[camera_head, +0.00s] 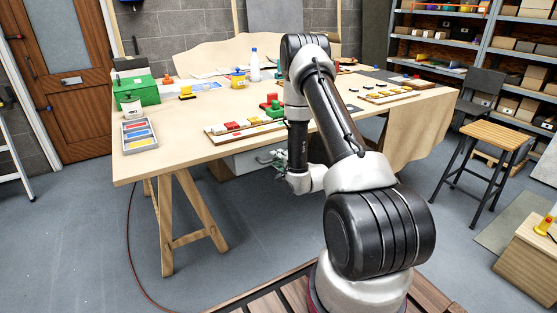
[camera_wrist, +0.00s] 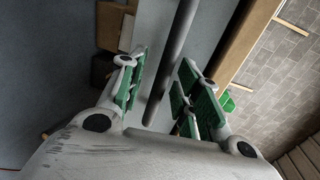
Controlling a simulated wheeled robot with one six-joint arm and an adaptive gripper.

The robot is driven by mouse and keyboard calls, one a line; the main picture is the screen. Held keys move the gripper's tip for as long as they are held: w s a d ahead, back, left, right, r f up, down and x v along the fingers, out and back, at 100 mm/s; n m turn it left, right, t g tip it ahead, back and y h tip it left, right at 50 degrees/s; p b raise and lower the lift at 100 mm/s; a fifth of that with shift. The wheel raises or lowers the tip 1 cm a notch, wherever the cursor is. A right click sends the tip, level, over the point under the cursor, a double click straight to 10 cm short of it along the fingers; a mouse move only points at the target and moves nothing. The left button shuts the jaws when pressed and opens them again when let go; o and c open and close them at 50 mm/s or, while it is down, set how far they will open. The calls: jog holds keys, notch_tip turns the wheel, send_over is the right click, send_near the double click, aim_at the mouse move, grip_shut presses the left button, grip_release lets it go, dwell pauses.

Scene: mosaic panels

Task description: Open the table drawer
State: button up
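The table (camera_head: 180,130) is a large pale wooden workbench. Under its near edge is a light grey drawer (camera_head: 245,162), partly hidden behind my arm and gripper; I cannot tell from the head view how far it stands out. My gripper (camera_head: 270,158) is in front of it, below the tabletop. In the wrist view, my gripper (camera_wrist: 160,62) has its two green-padded fingers apart. A dark grey bar handle (camera_wrist: 176,45) runs between them, with the pale drawer front (camera_wrist: 150,25) behind it. Gaps show on both sides of the bar, and neither finger visibly touches it.
Wooden trestle legs (camera_head: 168,225) stand left of the drawer. Mosaic panels (camera_head: 245,130), a green box (camera_head: 135,88) and a tray of coloured pieces (camera_head: 139,135) are on the tabletop. A stool (camera_head: 490,135) stands at the right. Floor left of my arm is mostly clear, with a hose (camera_head: 130,240) on it.

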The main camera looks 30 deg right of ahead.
jog(key=shift+w, duration=0.2)
grip_shut()
